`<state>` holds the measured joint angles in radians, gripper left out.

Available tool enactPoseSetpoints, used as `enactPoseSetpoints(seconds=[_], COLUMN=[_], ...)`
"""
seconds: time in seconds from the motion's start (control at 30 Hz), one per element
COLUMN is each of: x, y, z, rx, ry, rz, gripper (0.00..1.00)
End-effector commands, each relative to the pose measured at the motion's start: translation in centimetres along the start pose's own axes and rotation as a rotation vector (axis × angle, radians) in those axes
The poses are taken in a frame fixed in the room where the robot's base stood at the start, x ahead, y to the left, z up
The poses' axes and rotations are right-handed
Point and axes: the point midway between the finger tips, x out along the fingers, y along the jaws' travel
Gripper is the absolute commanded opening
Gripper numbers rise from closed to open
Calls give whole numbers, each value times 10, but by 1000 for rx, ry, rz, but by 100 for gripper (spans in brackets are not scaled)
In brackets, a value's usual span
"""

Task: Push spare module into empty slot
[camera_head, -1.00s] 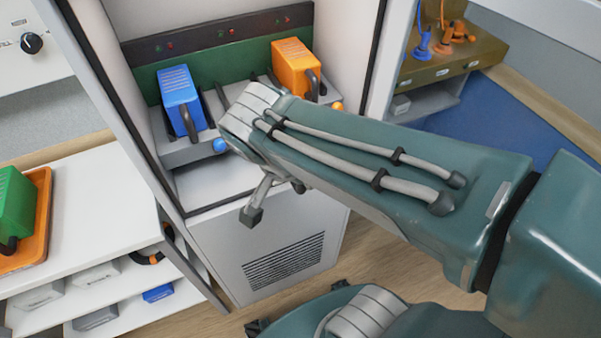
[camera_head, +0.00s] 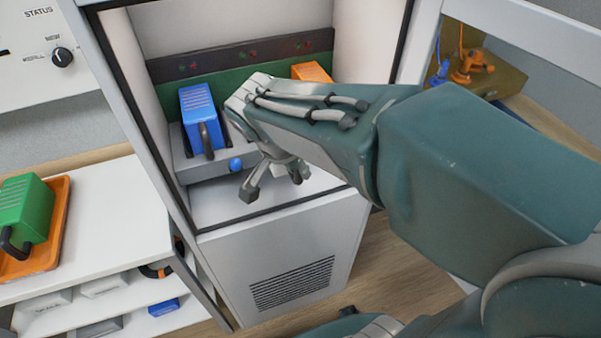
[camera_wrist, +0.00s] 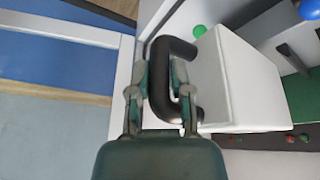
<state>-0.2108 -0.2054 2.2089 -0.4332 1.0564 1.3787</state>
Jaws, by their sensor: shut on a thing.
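A white module (camera_wrist: 245,80) with a black handle (camera_wrist: 172,55) fills the middle of the wrist view. My gripper (camera_wrist: 163,88) is shut on that handle, with one finger on each side of its bar. In the head view my gripper (camera_head: 272,183) is at the cabinet opening, right of the blue module, and mostly hides what it holds. The module's far end points toward the green back panel (camera_wrist: 302,98). How far it sits in the rack (camera_head: 190,168) cannot be told. The middle slot is hidden behind my arm.
A blue module (camera_head: 197,112) stands left in the rack; an orange module (camera_head: 311,71) stands right, partly hidden. A green module (camera_head: 25,205) lies on an orange tray (camera_head: 60,220) at left.

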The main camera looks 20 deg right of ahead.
Motion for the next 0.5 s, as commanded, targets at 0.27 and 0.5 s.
enactPoseSetpoints(seconds=[0.27,0.5], x=[5,9], y=[-20,-36], z=[-13,-23], rx=[1,2], ry=[1,1], rz=[-1,-2], gripper=[0,0])
